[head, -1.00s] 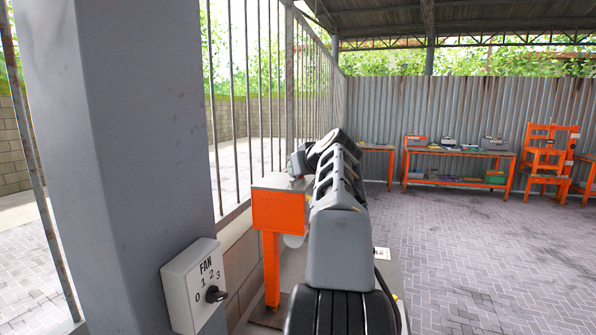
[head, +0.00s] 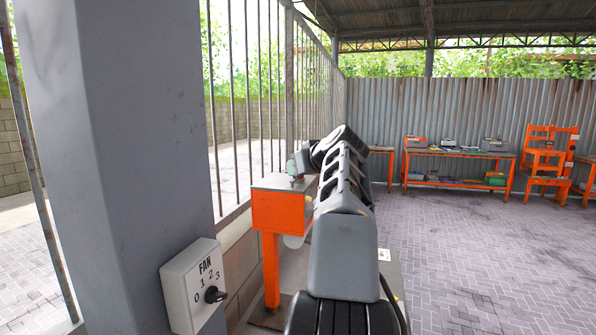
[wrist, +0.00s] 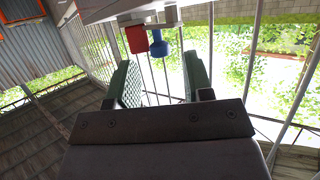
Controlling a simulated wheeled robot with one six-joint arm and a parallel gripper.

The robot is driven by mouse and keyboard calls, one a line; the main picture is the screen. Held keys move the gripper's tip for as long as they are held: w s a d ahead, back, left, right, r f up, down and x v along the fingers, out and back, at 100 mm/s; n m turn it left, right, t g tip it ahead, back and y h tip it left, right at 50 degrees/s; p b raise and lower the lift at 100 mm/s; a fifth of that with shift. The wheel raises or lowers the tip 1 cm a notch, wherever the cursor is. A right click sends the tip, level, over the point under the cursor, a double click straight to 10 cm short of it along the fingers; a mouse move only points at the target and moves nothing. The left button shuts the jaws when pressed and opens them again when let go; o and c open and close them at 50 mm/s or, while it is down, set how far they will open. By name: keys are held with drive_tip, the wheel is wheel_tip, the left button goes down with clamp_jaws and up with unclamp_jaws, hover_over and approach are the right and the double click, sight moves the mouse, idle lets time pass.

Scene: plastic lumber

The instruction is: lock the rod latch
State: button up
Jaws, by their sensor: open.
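In the wrist view, which is upside down, my gripper (wrist: 159,62) is open. Its two green fingers are spread apart with nothing seen between the pads. A red knob-like piece (wrist: 136,39) and a blue one (wrist: 158,42) stand side by side on a pale surface (wrist: 110,8), beyond the fingertips. In the head view, my gripper (head: 299,162) is small, just above the top of an orange stand (head: 281,211), near a small red piece (head: 295,177). My arm hides part of the stand. I cannot make out the rod latch in either view.
A grey pillar with a white fan switch box (head: 194,288) stands close on the left. Metal bars (head: 250,100) run behind the stand. An orange workbench (head: 458,155) and orange chair (head: 543,160) are far right. The paved floor (head: 480,235) between is clear.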

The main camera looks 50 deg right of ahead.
drive_tip(key=b+v, duration=0.1)
drive_tip(key=v, duration=1.1)
drive_tip(key=shift+f, duration=0.1)
wheel_tip(320, 180, down, 13)
drive_tip(key=d+m+g, duration=0.3)
drive_tip(key=m+g, duration=0.1)
drive_tip(key=m, duration=0.2)
drive_tip(key=w+a+f+g+y, duration=0.1)
drive_tip(key=w+a+f+g, duration=0.15)
drive_tip(key=a+f, duration=0.6)
drive_tip(key=s+a+f+n+g+y, duration=0.1)
drive_tip(key=a+f+n, duration=0.3)
drive_tip(key=a+f, duration=0.5)
drive_tip(key=s+a+f+n+g+y, duration=0.1)
drive_tip(key=a+f+n, duration=0.4)
drive_tip(key=a+f, duration=0.5)
drive_tip(key=s+a+y, duration=0.1)
drive_tip(key=a, duration=0.6)
drive_tip(key=shift+s+a+g, duration=0.2)
drive_tip(key=shift+a+g, duration=0.05)
drive_tip(key=shift+g, duration=0.1)
